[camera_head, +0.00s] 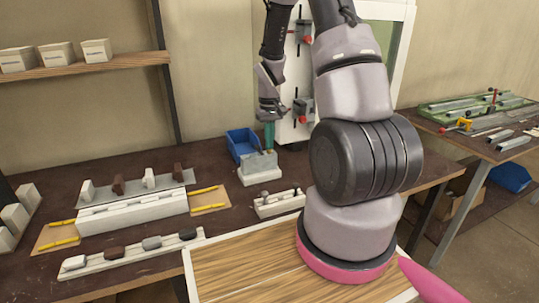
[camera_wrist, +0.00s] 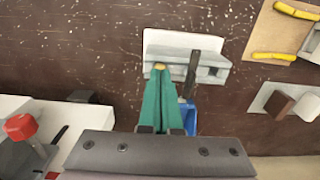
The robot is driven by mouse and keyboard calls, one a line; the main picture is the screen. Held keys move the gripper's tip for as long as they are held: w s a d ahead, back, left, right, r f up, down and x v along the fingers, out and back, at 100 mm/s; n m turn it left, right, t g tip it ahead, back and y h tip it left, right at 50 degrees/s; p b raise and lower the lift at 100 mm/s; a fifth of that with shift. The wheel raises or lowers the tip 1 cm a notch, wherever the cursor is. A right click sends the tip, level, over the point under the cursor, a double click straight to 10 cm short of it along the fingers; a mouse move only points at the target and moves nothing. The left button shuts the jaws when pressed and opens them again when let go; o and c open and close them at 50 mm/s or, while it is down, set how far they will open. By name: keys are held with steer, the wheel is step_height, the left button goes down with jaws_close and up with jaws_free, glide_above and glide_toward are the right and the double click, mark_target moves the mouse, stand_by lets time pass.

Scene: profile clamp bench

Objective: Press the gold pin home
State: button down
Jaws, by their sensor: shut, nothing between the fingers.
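The gold pin (camera_wrist: 159,66) shows in the wrist view as a small gold spot at the top of a grey block (camera_wrist: 212,68), right at my fingertips. I cannot tell how far it stands out of the block or whether the fingers touch it. My gripper (camera_wrist: 160,74) has green fingers that are shut with nothing between them. In the head view my gripper (camera_head: 269,147) points down just above the grey block (camera_head: 260,165). The pin is too small to make out there. A dark bar (camera_wrist: 190,75) stands beside the fingers at the block.
A blue bin (camera_head: 241,142) stands directly behind the block. A small grey fixture (camera_head: 279,203) is in front of it. A long white clamp fixture (camera_head: 132,213) lies to the left. A white panel with red-knobbed clamps (camera_head: 303,107) rises behind the arm.

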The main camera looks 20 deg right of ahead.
steer(key=shift+r, duration=3.5)
steer(key=s+a+r+m+t, duration=0.15)
steer(key=s+r, duration=0.25)
steer(key=r, duration=0.4)
steer(key=s+a+r+m+t, duration=0.1)
steer(key=s+a+r+t, duration=0.15)
steer(key=r, duration=0.65)
steer(key=s+a+r+m+t+y, duration=0.1)
steer(key=s+a+r, duration=0.1)
steer(key=s+r, duration=0.2)
steer(key=s+a+r+t+y, duration=0.1)
steer(key=s+r, duration=0.4)
steer(key=s, duration=0.5)
steer(key=shift+s+a+m+t, duration=0.15)
steer(key=shift+a+m+t, duration=0.2)
steer(key=shift+a+t, duration=0.2)
steer(key=shift+d+r, duration=0.1)
